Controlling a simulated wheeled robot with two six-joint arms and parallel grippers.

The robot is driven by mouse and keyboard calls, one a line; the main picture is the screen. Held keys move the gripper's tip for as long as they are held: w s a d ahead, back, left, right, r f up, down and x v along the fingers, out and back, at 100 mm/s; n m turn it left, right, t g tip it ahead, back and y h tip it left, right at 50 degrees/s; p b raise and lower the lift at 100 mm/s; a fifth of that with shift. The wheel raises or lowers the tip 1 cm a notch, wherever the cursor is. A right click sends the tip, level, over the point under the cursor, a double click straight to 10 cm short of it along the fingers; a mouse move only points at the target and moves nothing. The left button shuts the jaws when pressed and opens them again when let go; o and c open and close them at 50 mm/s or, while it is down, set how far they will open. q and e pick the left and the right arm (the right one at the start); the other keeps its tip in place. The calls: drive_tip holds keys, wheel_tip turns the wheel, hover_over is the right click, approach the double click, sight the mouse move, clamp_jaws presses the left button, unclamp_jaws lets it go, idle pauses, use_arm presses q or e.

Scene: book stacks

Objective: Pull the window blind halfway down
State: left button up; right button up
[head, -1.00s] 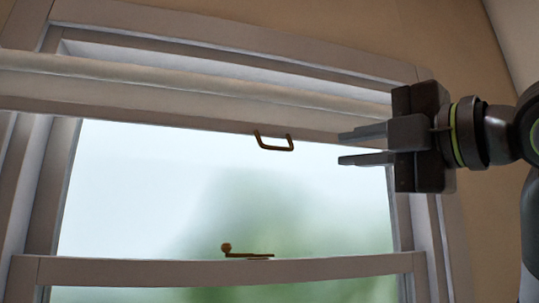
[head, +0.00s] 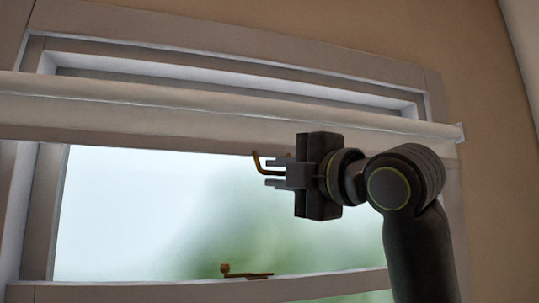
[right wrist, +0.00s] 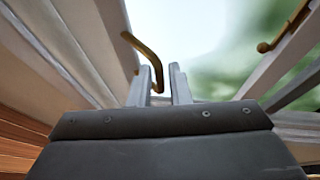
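The cream window blind (head: 150,116) is gathered across the top of the window, with its lower edge just above the bright pane. A small bronze pull handle (head: 257,162) hangs from this edge. My right gripper (head: 268,172) is at the handle, its fingers pointing left, one above the other. The right wrist view shows the handle (right wrist: 147,52) reaching into the gap between the fingers (right wrist: 160,86). The fingers are apart, and I see no clear grip on the handle. The handle's right part is hidden behind the gripper in the head view. My left gripper is not in view.
A bronze window latch (head: 245,272) sits on the horizontal sash rail (head: 130,292) below. It also shows at the upper right of the right wrist view (right wrist: 285,30). The space in front of the pane between handle and latch is clear.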

drive_tip(key=shift+p+x, duration=0.45)
drive_tip(key=shift+x, duration=0.85)
clamp_jaws()
